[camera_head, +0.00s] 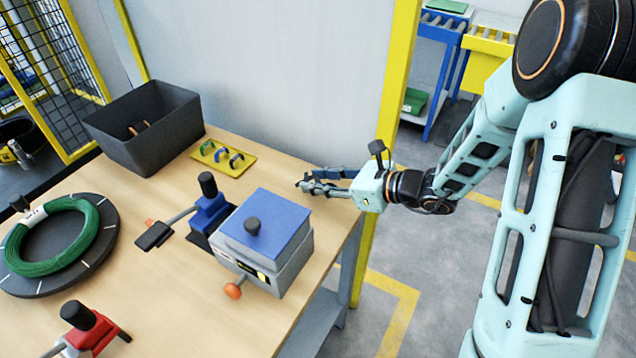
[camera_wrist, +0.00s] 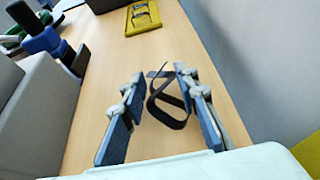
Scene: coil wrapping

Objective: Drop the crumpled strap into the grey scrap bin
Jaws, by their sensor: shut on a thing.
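The crumpled strap (camera_wrist: 168,118) is a dark, looped band between my fingers in the wrist view. My gripper (camera_wrist: 159,75) is shut on it. In the head view my gripper (camera_head: 303,185) is over the right back part of the workbench, pointing left; the strap is too small to make out there. The grey scrap bin (camera_head: 172,148) is a dark open box at the back left of the bench, with a few copper-coloured scraps inside. My gripper is well to the right of the bin, apart from it.
A yellow tray (camera_head: 238,170) with several coloured clips lies between bin and gripper. A grey box with a blue lid (camera_head: 265,222), a blue tool (camera_head: 210,208), a red tool (camera_head: 95,330) and a green coil (camera_head: 55,240) on a turntable stand nearer. A pale wall rises behind.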

